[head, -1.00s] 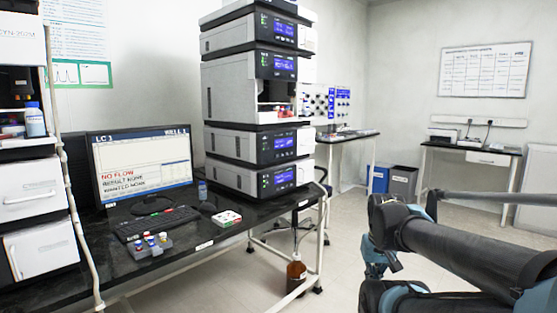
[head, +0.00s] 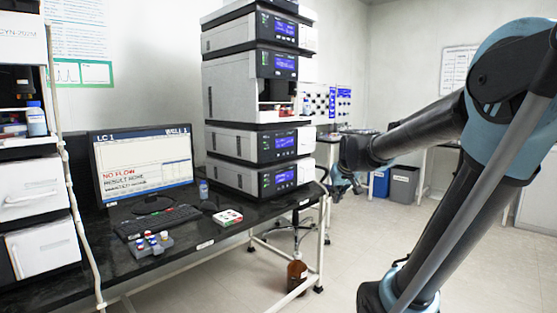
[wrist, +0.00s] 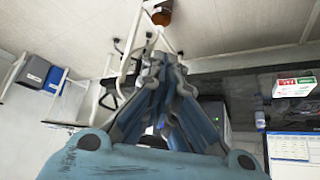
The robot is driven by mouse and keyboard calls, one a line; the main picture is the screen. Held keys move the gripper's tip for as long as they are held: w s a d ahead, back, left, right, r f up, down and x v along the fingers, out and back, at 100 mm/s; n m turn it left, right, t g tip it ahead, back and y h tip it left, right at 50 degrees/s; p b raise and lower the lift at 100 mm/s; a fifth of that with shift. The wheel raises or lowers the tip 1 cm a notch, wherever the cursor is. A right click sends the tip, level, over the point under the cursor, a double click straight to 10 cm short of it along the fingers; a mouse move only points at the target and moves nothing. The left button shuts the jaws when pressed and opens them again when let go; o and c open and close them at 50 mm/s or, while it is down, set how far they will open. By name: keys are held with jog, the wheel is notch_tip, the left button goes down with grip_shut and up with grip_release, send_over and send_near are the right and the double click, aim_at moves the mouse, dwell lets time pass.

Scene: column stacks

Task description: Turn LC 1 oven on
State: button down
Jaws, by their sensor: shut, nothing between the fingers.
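A tall stack of grey and black instrument modules (head: 230,90) stands on the black bench, with small blue lit displays on its front panels. I cannot tell which module is the oven, as the panel text is too small. The monitor (head: 143,160) left of the stack reads "LC 1", with "NO FLOW" in red. My gripper (head: 346,185) is right of the stack's lower modules and apart from them in the picture. In the wrist view my gripper (wrist: 163,62) has its fingers together and empty, and it hides part of the stack.
A vial rack (head: 150,243), keyboard (head: 157,222) and red-and-white box (head: 227,217) lie on the bench (head: 200,265). A brown bottle (head: 297,272) stands on the floor below. Bins (head: 404,183) are behind. The floor at right is clear.

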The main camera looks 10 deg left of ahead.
aim_at(278, 156)
jog(key=w+a+r+n+t+y, duration=0.1)
jog(key=w+a+r, duration=0.2)
jog(key=w+a, duration=0.4)
jog(key=w+a+r+t+y, duration=0.1)
jog(key=w+a+r, duration=0.3)
jog(key=w, duration=1)
jog(key=a+t, duration=0.1)
jog(key=a, duration=0.2)
jog(key=shift+w+a+n, duration=0.3)
jog(key=shift+n, duration=0.1)
jog(key=shift+r, duration=0.1)
jog(key=w+a, duration=0.5)
jog(key=a, duration=0.2)
jog(key=shift+w, duration=0.2)
jog(key=shift+w+a, duration=0.15)
jog(key=shift+a, duration=0.15)
